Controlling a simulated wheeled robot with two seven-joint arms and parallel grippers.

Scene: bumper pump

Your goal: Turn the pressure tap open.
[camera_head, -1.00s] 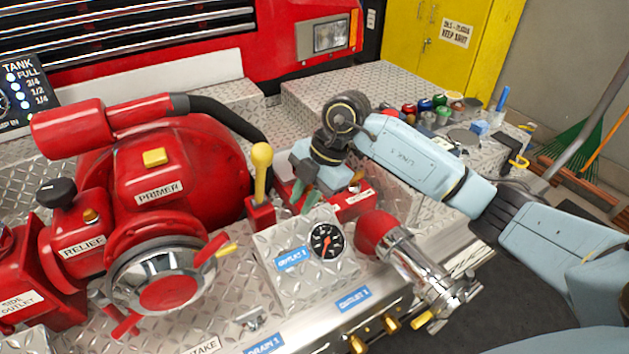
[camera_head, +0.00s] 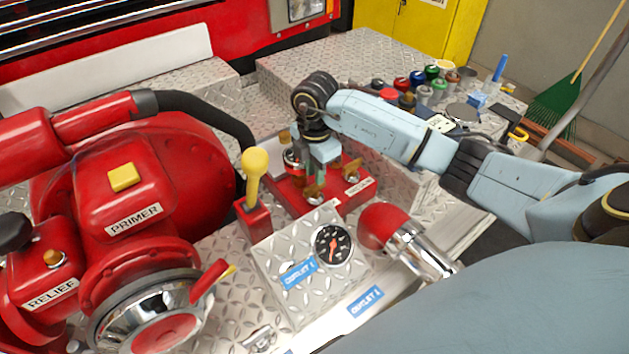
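The red valve block (camera_head: 291,195) with small brass taps sits behind the gauge panel. One brass tap (camera_head: 313,191) is at its front, another (camera_head: 351,168) at its right beside a white label (camera_head: 359,187) too small to read surely. I cannot tell which is the pressure tap. My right gripper (camera_head: 316,172) points down over the block, close behind the front tap. Its fingertips are small and partly hidden among the taps, so contact and opening are unclear. My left gripper is not in view.
A yellow-knobbed lever (camera_head: 255,175) stands just left of the block. A round gauge (camera_head: 332,245) and a red-and-chrome outlet (camera_head: 385,226) are in front. The red primer pump (camera_head: 140,180) fills the left. Several coloured caps (camera_head: 417,79) lie at the back right.

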